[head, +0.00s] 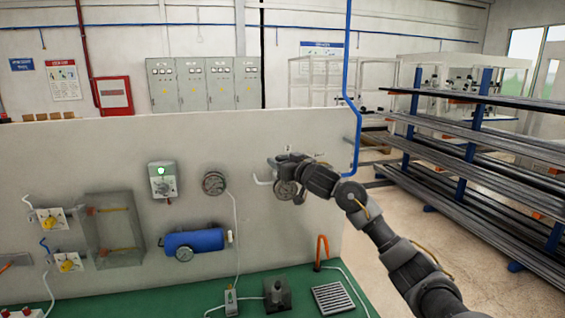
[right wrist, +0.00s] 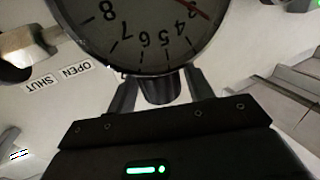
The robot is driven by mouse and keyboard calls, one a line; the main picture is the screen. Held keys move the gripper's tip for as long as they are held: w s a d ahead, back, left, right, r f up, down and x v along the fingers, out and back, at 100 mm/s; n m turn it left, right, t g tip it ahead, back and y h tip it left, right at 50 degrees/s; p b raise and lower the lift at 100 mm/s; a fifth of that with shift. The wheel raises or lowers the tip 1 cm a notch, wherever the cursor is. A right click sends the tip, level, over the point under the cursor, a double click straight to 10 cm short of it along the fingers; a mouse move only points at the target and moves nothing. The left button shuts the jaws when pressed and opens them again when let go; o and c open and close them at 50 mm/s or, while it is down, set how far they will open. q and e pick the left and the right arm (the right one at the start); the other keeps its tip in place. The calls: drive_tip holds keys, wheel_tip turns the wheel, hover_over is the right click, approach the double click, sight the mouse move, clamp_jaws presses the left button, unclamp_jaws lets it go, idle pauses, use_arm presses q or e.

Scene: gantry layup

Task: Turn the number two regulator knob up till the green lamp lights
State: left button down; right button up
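My right gripper (head: 292,181) reaches the wall panel in the head view, in front of a regulator with a round gauge (head: 283,190). In the right wrist view the gauge dial (right wrist: 138,28) fills the top, upside down, its red needle partly cut off. Below it my right gripper (right wrist: 160,80) has its fingers on both sides of the dark regulator knob (right wrist: 160,91), seemingly in contact. A green lamp (head: 161,170) glows on a pale box on the panel. My left gripper is out of view.
Another gauge (head: 214,183) and a blue cylinder (head: 194,240) are on the panel to the left. Yellow-handled valves (head: 52,218) are farther left. A green bench (head: 185,296) runs below. Steel racks (head: 470,150) stand at the right. An OPEN SHUT label (right wrist: 60,78) lies beside the gauge.

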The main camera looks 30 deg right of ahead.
drive_tip(key=shift+o, duration=0.4)
drive_tip(key=shift+s, duration=0.1)
drive_tip(key=shift+s, duration=0.25)
drive_tip(key=s+b, duration=0.3)
drive_tip(key=s, duration=0.7)
drive_tip(key=shift+a+f, duration=0.1)
